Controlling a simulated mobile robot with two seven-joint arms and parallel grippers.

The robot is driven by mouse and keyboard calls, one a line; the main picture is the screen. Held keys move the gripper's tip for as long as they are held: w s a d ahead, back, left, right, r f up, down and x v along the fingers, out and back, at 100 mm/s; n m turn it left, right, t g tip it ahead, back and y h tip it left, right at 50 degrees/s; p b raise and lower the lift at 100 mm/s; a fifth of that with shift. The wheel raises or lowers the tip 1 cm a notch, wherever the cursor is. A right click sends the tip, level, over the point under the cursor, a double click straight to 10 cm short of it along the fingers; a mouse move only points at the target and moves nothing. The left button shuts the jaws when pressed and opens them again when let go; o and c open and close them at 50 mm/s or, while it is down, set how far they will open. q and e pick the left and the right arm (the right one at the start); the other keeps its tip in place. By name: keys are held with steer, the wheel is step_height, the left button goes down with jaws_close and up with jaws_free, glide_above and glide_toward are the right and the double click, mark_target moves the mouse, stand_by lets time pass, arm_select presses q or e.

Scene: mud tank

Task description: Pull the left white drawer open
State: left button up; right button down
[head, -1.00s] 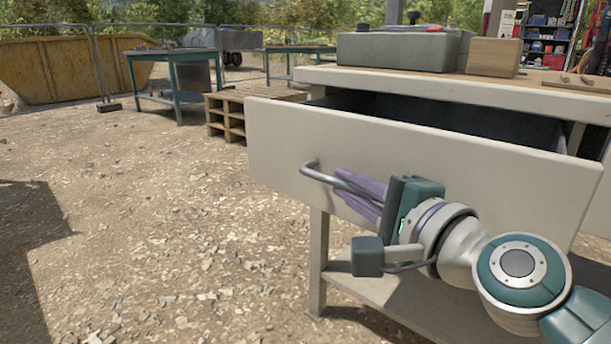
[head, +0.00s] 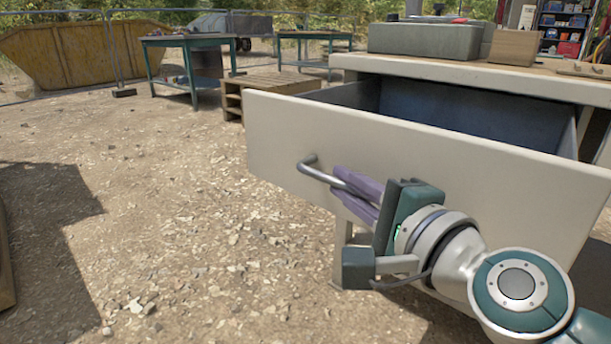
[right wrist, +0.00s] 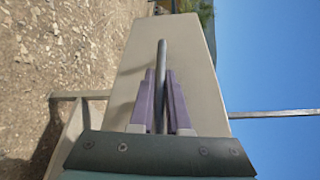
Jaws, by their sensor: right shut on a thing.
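The white drawer (head: 440,170) is pulled well out of the white workbench (head: 470,78) in the head view, and its dark blue inside shows empty where visible. Its front also shows in the right wrist view (right wrist: 185,50). A grey bar handle (head: 312,169) runs across the drawer front. My right gripper (head: 357,192) is shut on the handle with its purple fingers; the far part of the handle (right wrist: 161,62) sticks out beyond the fingers in the right wrist view. My left gripper is not in view.
A grey metal box (head: 425,38) and a wooden block (head: 514,46) stand on the bench top. A pallet stack (head: 262,92), a green table (head: 185,42) and a yellow skip (head: 75,55) are farther back. Open gravel lies to the left.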

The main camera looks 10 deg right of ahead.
steer(key=c, duration=0.9)
jaws_free()
steer(key=shift+s, duration=0.25)
steer(key=p+v, duration=0.1)
steer(key=v, duration=0.8)
steer(key=shift+s+d+p, duration=0.15)
steer(key=shift+s+p, duration=0.05)
steer(key=shift+p, duration=0.1)
